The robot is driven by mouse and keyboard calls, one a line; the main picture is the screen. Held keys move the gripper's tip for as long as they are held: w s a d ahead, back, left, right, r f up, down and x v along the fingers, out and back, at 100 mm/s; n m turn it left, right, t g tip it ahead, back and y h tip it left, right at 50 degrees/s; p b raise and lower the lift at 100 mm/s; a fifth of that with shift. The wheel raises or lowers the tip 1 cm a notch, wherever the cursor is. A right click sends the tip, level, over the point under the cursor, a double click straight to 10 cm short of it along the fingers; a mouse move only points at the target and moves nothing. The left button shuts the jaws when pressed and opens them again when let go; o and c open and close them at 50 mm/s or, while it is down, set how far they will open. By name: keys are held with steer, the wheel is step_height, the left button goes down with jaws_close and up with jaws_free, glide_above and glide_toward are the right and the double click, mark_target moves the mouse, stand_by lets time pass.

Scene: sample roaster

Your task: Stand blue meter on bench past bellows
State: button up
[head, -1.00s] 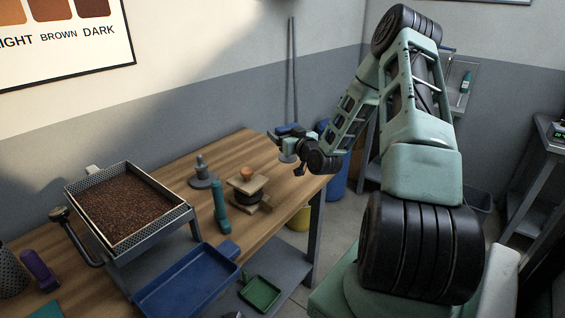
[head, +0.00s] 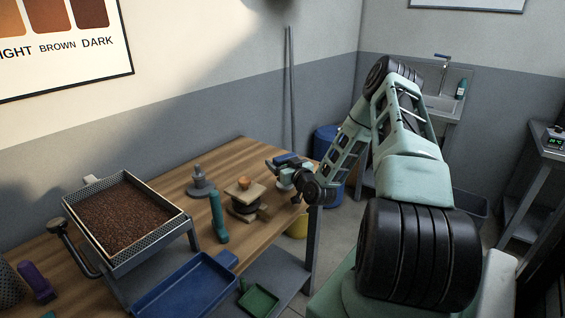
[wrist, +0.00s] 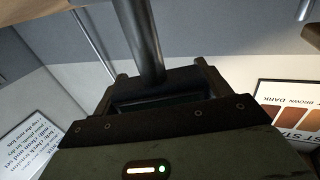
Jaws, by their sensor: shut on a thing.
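A dark blue block, which looks like the blue meter (head: 287,158), is in my gripper (head: 279,169) over the far right end of the bench (head: 232,150). My gripper is shut on it; my wrist hides part of it. Whether it touches the bench I cannot tell. A wooden piece with stacked boards, probably the bellows (head: 253,193), lies on the bench left of and nearer than my gripper. In the wrist view, a grey tube (wrist: 140,40) rises between my gripper's fingers (wrist: 163,82); the dark part between them is hard to make out.
A pale round piece (head: 284,187) lies just below my gripper. A bean tray (head: 180,222) and a blue tray (head: 190,290) are nearer left. The bench's back strip is clear.

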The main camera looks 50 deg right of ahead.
steer(key=shift+s+a+f+b, duration=0.1)
steer(key=shift+s+f+b, duration=0.05)
steer(key=shift+f+b, duration=0.4)
steer(key=o, duration=1.3)
steer(key=shift+f, duration=0.15)
steer(key=shift+o, duration=0.6)
steer(key=shift+f, duration=0.1)
steer(key=shift+s, duration=0.1)
steer(key=shift+r+p, duration=0.25)
steer(key=shift+p, duration=0.1)
steer(key=r+b+v, duration=0.1)
steer(key=b+v, duration=0.1)
steer(key=v, duration=0.9)
steer(key=shift+s, duration=0.25)
steer(key=shift+a+r, duration=0.1)
steer(key=shift+r, duration=0.05)
